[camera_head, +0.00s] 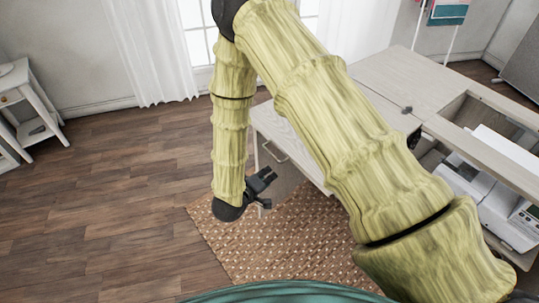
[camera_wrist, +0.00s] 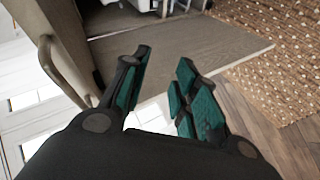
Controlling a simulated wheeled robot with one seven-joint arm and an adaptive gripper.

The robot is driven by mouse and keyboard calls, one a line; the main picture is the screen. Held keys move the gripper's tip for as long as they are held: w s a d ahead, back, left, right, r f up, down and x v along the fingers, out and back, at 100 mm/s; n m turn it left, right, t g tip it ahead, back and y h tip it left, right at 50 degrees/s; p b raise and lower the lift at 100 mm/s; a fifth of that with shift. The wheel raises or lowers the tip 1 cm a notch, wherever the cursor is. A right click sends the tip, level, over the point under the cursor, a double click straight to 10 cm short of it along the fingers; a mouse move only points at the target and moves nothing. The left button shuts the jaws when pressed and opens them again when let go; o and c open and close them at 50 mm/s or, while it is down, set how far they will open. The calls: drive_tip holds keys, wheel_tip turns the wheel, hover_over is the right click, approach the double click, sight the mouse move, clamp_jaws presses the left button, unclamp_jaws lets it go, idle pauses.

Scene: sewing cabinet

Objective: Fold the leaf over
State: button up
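The sewing cabinet stands at the right in the head view, with a pale wood top (camera_head: 415,72). A pale wood panel (camera_head: 290,125) shows at its left, partly behind my arm; it looks like the leaf, but the arm hides how it joins the top. A bar handle (camera_head: 272,152) sits below that panel's edge. My gripper (camera_head: 266,186) is low at the cabinet's left side, below the handle and apart from it. In the wrist view my gripper (camera_wrist: 165,85) is open and empty between its teal pads. A handle (camera_wrist: 62,72) shows left of the fingers, and a wood panel (camera_wrist: 190,48) lies beyond them.
A white sewing machine (camera_head: 510,215) sits in the cabinet's opening at the right. A woven rug (camera_head: 285,245) lies on the wood floor below my gripper. A small white side table (camera_head: 30,95) stands at the far left. The floor between is clear.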

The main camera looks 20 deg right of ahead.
sight(269, 152)
drive_tip(key=a+r+g+h+b, duration=0.25)
drive_tip(key=a+r+h, duration=0.4)
drive_tip(key=r, duration=0.35)
drive_tip(key=shift+g+y, duration=0.35)
drive_tip(key=shift+y, duration=0.1)
drive_tip(key=x, duration=0.5)
drive_tip(key=p+x, duration=0.1)
drive_tip(key=x, duration=0.4)
drive_tip(key=shift+w+r, duration=0.15)
drive_tip(key=shift+w, duration=0.1)
clamp_jaws()
